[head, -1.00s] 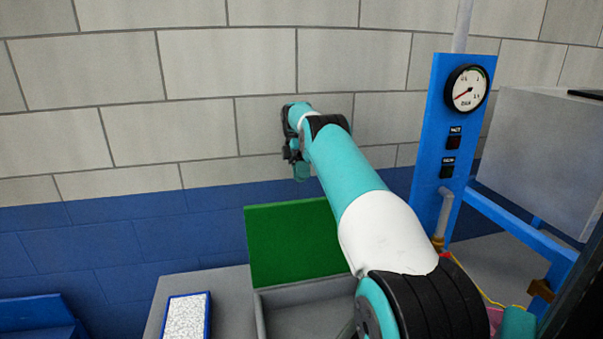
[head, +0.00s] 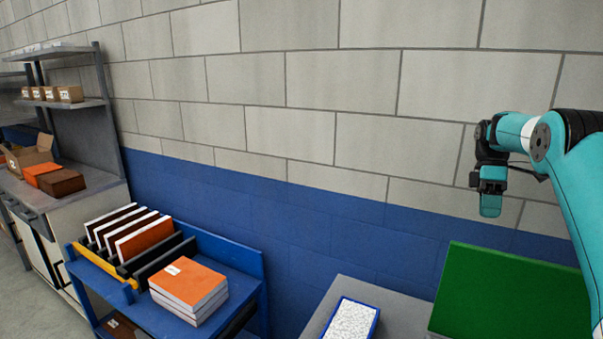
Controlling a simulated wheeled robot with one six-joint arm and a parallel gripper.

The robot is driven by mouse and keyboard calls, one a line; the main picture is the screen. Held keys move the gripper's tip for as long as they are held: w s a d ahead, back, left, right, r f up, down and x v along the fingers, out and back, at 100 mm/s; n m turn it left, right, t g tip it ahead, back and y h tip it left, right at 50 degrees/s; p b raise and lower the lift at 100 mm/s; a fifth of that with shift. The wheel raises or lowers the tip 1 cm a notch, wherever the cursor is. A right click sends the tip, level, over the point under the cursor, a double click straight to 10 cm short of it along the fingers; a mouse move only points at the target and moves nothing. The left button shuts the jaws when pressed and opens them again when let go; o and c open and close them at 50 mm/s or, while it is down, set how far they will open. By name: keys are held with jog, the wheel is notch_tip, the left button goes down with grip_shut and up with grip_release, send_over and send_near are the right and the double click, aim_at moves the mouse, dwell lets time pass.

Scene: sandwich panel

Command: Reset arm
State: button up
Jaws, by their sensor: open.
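My arm reaches in from the right edge of the head view, with teal links and black joints. My gripper (head: 490,205) hangs at its end in front of the wall, above and to the left of the green panel. It points down and is apart from everything. Nothing shows held in it. The fingertips are small and seen from the side.
A green panel (head: 510,300) stands at lower right. Left of it, a blue-rimmed tray of white granules (head: 352,320) lies on a grey bench (head: 397,312). A blue cart (head: 250,264) carries orange-topped panels (head: 188,283). Farther left, a shelf unit (head: 84,103) holds small boxes.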

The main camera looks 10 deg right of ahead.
jog(key=s+a+r+t+b, duration=0.1)
jog(key=s+a, duration=0.1)
jog(key=a, duration=0.6)
jog(key=s+a+r+m+t+h+b, duration=0.1)
jog(key=s+a+b, duration=0.15)
jog(key=a, duration=0.65)
jog(key=s+a+r+t, duration=0.1)
jog(key=s+a, duration=0.2)
jog(key=a, duration=0.5)
jog(key=s+a+f+m+t+y+b, duration=0.1)
jog(key=s+a+f, duration=0.1)
jog(key=s+a, duration=0.5)
jog(key=s+a+f+m+t+y+b, duration=0.1)
jog(key=s+a, duration=0.6)
jog(key=s, duration=0.8)
notch_tip(320, 180, down, 2)
jog(key=shift+a+f+y+b, duration=0.3)
jog(key=shift+a+b, duration=0.1)
jog(key=shift+b, duration=0.3)
